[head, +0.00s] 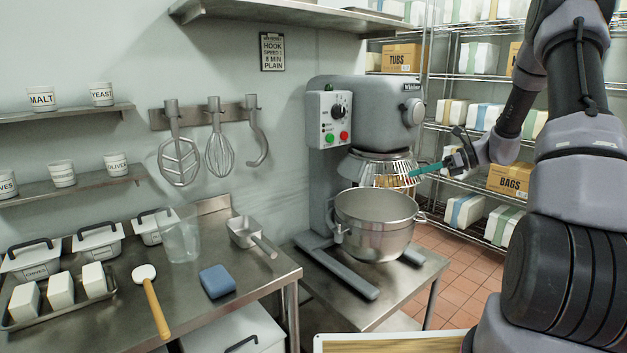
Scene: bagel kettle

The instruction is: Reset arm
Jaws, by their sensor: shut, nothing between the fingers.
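My arm comes down the right side of the head view and bends back toward the mixer. My gripper (430,169) has teal fingers that point left, close to the right side of the wire bowl guard (384,168). The fingers are shut with nothing held. I cannot tell whether the tips touch the guard. The grey mixer (363,110) stands on a steel table, and its steel bowl (375,222) sits below the guard and below my gripper.
Wire shelves (470,135) with boxes stand behind my gripper. A steel counter (215,320) at left holds a scoop (246,233), blue sponge (217,281), clear jug (181,240), brush (151,295) and bins. Mixer tools (219,150) hang on the wall. Tiled floor (465,262) shows at right.

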